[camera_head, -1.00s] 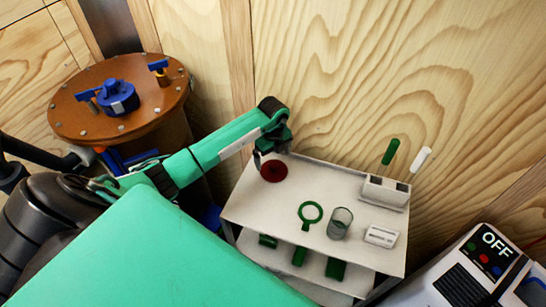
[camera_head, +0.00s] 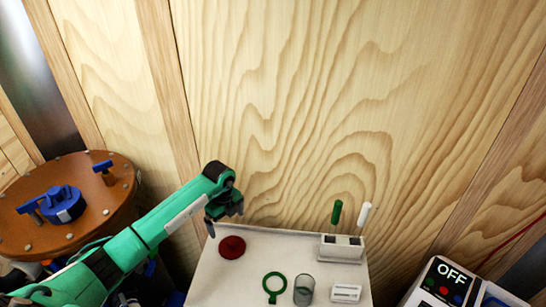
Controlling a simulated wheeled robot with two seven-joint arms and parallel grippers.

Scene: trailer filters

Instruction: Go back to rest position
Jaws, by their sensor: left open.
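My left gripper (camera_head: 225,213) is open and empty at the end of my green left arm. It hangs just above the back left corner of the white cart (camera_head: 215,278), beside a dark red disc (camera_head: 232,247) lying on the cart top. Whether its fingers touch anything cannot be told, but they look clear of the disc. My right gripper is not in view.
The cart top also holds a green ring (camera_head: 274,284), a glass (camera_head: 303,290), a white block (camera_head: 346,293) and a holder (camera_head: 341,246) with green and white handles. A brown drum (camera_head: 100,215) stands left, an OFF box (camera_head: 447,283) right. A wooden wall (camera_head: 310,110) rises behind.

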